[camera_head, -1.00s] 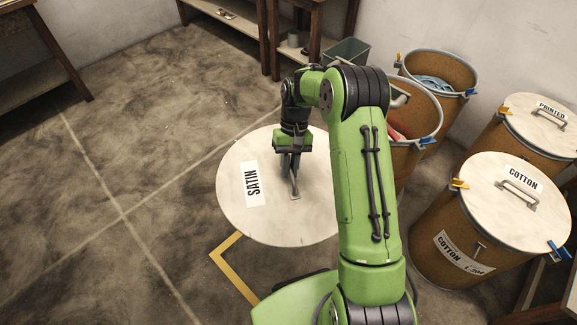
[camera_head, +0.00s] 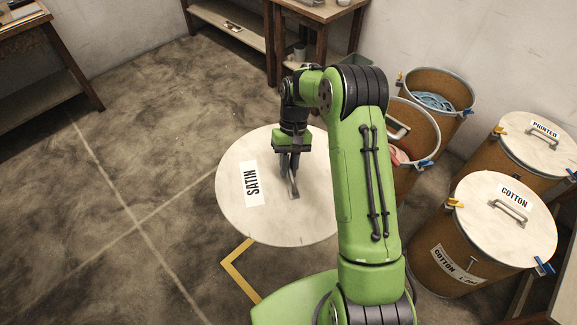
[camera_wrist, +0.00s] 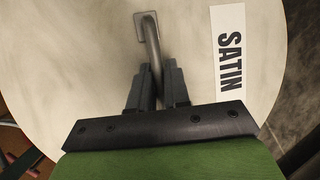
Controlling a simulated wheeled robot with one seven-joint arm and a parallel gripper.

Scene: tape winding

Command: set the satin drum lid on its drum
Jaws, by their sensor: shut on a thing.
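The satin lid (camera_head: 235,220) is a pale round disc with a white SATIN label. It also shows in the wrist view (camera_wrist: 60,70), filling most of the picture. My gripper (camera_head: 291,180) is shut on the lid's grey bar handle (camera_wrist: 150,40), and the jaws also show in the wrist view (camera_wrist: 158,88). The lid is held roughly level above the floor, its right part hidden behind my arm. Two open drums stand right of my arm: a far one (camera_head: 448,125) with blue material and a nearer one (camera_head: 418,170) with red material, partly hidden. I see no satin label on either.
A lidded cotton drum (camera_head: 433,252) and a lidded printed drum (camera_head: 545,178) stand at the right. A yellow floor mark (camera_head: 236,268) lies below the lid. A wooden bench (camera_head: 320,12) stands at the back. Floor at the left is clear.

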